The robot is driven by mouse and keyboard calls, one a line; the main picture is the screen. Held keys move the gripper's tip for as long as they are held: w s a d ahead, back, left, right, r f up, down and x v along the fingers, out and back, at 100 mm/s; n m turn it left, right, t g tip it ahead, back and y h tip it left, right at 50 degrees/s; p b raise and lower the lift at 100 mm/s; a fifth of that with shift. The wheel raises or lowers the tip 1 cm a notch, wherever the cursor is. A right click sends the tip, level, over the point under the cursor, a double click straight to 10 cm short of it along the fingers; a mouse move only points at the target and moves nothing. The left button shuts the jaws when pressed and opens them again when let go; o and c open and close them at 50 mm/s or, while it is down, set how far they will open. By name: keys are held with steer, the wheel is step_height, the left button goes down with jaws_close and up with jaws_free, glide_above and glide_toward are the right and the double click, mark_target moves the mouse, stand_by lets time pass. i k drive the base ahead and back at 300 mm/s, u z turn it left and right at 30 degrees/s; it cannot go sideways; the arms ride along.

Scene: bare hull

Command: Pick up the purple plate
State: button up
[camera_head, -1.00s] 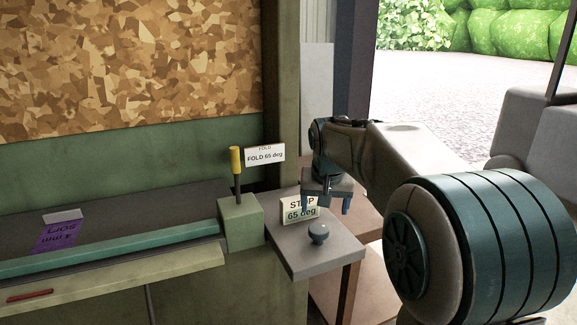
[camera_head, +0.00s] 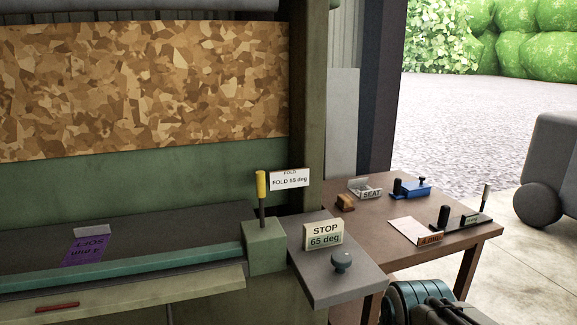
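The purple plate (camera_head: 84,251) lies flat on the dark bed of the green machine at the left. Upside-down lettering shows on it, and a small grey block (camera_head: 92,233) sits at its far edge. The teal bar in front of the plate runs close to its near edge. My gripper is not in view. Only a teal and dark part of my own arm shows at the bottom, right of centre, well away from the plate.
A yellow-handled lever (camera_head: 261,190) rises from a green box (camera_head: 265,245). A grey shelf (camera_head: 335,272) carries a STOP 65 deg sign (camera_head: 324,234) and a knob (camera_head: 342,261). A brown table (camera_head: 365,226) behind holds a blue tool (camera_head: 410,188), a white sheet (camera_head: 408,229) and other tools.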

mark_target(91, 240)
steer(key=u, duration=1.6)
